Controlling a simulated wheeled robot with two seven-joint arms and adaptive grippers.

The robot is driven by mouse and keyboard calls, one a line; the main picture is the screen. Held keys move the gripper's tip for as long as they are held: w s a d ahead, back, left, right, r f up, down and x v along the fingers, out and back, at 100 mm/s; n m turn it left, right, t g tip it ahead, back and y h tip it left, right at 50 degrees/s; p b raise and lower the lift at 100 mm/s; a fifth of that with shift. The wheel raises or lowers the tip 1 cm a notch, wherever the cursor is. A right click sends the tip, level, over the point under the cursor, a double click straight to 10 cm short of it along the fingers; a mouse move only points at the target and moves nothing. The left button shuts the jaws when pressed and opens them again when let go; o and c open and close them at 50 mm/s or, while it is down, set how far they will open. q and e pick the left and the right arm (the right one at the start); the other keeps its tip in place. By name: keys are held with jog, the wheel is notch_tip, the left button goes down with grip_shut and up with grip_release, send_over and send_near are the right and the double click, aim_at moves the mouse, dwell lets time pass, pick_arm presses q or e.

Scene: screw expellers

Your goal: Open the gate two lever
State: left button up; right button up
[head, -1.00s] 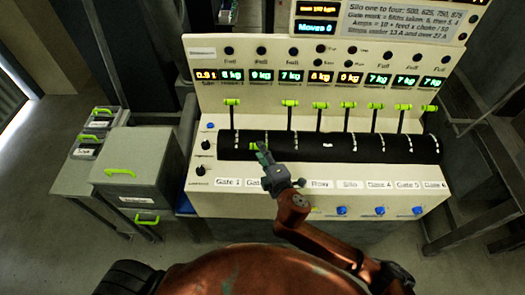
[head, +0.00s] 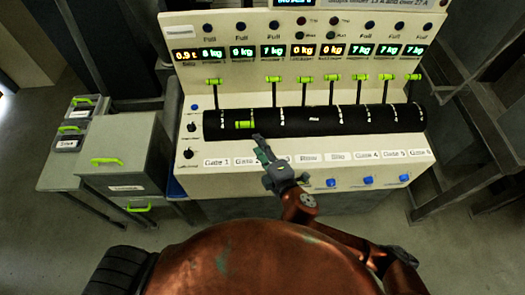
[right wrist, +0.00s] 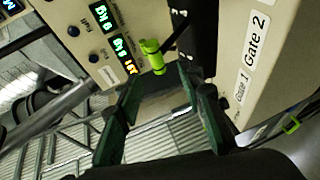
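The gate two lever's green handle (head: 245,124) lies low on the front of the black drum (head: 312,121), above the Gate 2 label, while the other levers stand up. My right gripper (head: 258,143) is just below and right of that handle, apart from it, in front of the panel. In the right wrist view its two fingers (right wrist: 160,115) are spread with nothing between them. A green lever handle beyond them (right wrist: 152,57) looks like the gate one lever. The gate two handle cannot be made out in that view. My left gripper is not in view.
The upright panel (head: 300,72) behind the levers carries lit weight displays. The neighbouring gate one lever (head: 214,82) stands upright to the left. Blue knobs (head: 368,180) line the lower front. A grey cabinet (head: 128,155) with green handles stands at the left.

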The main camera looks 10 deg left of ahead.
jog(key=v, duration=0.2)
jog(key=shift+s+d, duration=0.25)
jog(key=shift+s, duration=0.05)
dwell(0.3)
